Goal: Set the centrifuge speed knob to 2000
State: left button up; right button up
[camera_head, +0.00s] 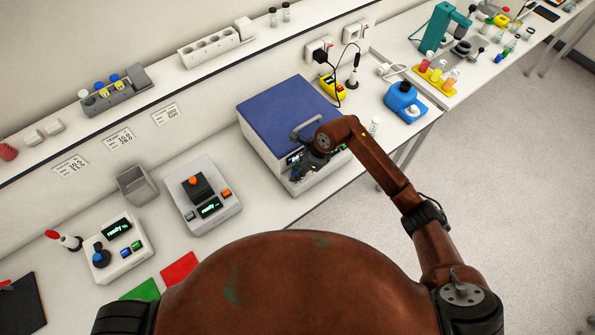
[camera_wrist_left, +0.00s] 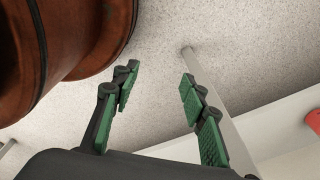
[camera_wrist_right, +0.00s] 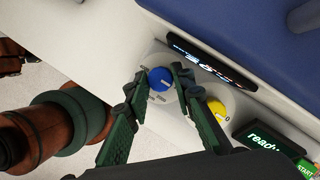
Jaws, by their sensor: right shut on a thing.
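The centrifuge (camera_head: 285,112) is a pale box with a blue lid on the bench, in the middle of the head view. In the right wrist view its front panel has a blue knob (camera_wrist_right: 159,79) on a pale dial and a yellow knob (camera_wrist_right: 217,109) beside it. My right gripper (camera_wrist_right: 160,76) is shut on the blue knob; in the head view the gripper (camera_head: 305,170) hides much of the panel. The knob's setting cannot be read. My left gripper (camera_wrist_left: 160,82) is open and empty above the floor, outside the head view.
A dark display strip (camera_wrist_right: 210,62), a "ready" screen (camera_wrist_right: 265,143) and a green START button (camera_wrist_right: 304,169) are near the knobs.

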grip_shut()
jog(key=m+t, duration=0.1)
jog(key=m, duration=0.1)
jog(key=m+t+h+b, duration=0.1)
jog(key=m, duration=0.2)
jog(key=shift+s+m, duration=0.15)
jog(key=shift+m, duration=0.15)
pick_arm(q)
jog(key=f+b, duration=0.1)
jog(key=w+f, duration=0.1)
jog(key=shift+f+b, duration=0.3)
jog(key=shift+b, duration=0.05)
pick_arm(e)
jog(key=m, duration=0.3)
jog(key=m+t+h, duration=0.1)
jog(key=m, duration=0.2)
jog(key=shift+s+a+t+h, duration=0.1)
jog(key=shift+a+t+h, duration=0.1)
jog(key=shift+t+h, duration=0.1)
pick_arm(q)
jog(key=shift+w, duration=0.1)
pick_arm(e)
jog(key=o, duration=0.9)
grip_release()
